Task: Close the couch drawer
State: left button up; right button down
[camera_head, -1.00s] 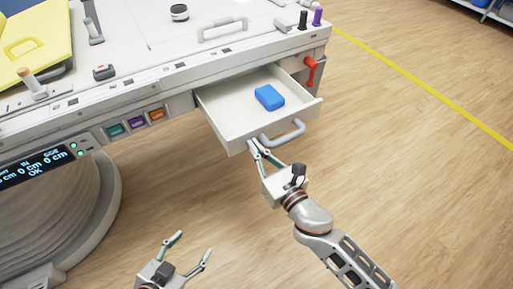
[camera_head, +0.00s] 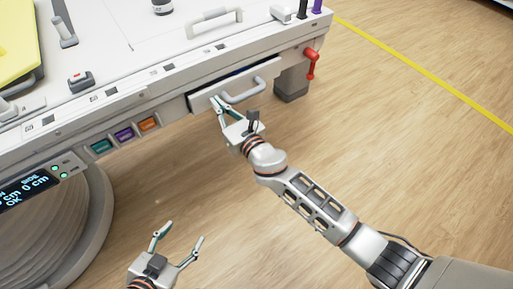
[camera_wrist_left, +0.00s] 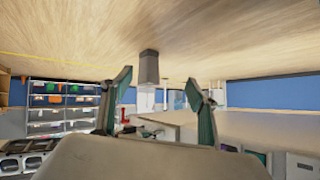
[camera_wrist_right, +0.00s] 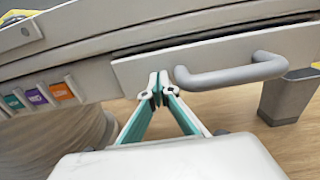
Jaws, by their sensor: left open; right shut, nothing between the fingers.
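The couch drawer (camera_head: 207,101) is nearly in; a narrow dark gap shows along its top edge, and its inside is hidden. Its grey handle (camera_head: 242,92) is on the front. My right gripper (camera_head: 216,101) is shut and empty, with its fingertips at the drawer front just left of the handle. In the right wrist view the fingertips (camera_wrist_right: 157,90) are against or very close to the drawer front (camera_wrist_right: 140,70), beside the handle (camera_wrist_right: 230,74). My left gripper (camera_head: 182,232) is open and empty, low over the floor and away from the couch.
The couch top (camera_head: 130,45) carries a white handle bar (camera_head: 214,22) and small fittings. A red lever (camera_head: 311,62) sticks out at the couch corner, right of the drawer. The wooden floor (camera_head: 400,150) in front is clear.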

jog(key=shift+x, duration=1.1)
jog(key=shift+r, duration=0.2)
jog(key=shift+d, duration=0.2)
